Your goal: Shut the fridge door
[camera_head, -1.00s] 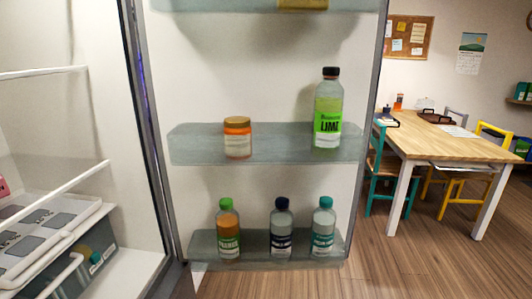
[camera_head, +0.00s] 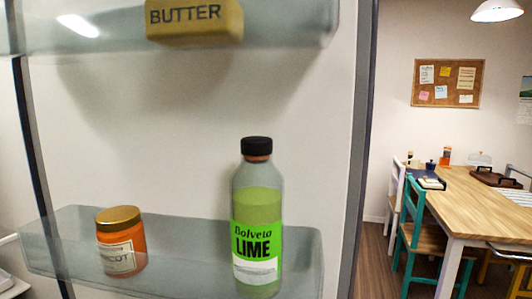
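The fridge door (camera_head: 190,120) stands open and fills the left and middle of the head view, its inner side facing me. Its right edge (camera_head: 362,150) is a dark upright strip. A glass-like door shelf (camera_head: 70,250) holds an orange jar (camera_head: 123,243) with a gold lid and a green lime bottle (camera_head: 257,225) with a black cap. A higher shelf (camera_head: 285,32) holds a yellow butter block (camera_head: 193,20). The lower part of the door is out of frame. My gripper is not in view.
Right of the door, a wooden table (camera_head: 475,200) stands with a teal chair (camera_head: 413,220) and a white chair (camera_head: 397,185) near it. A cork board (camera_head: 446,83) hangs on the back wall. Some wooden floor (camera_head: 375,260) shows between door and table.

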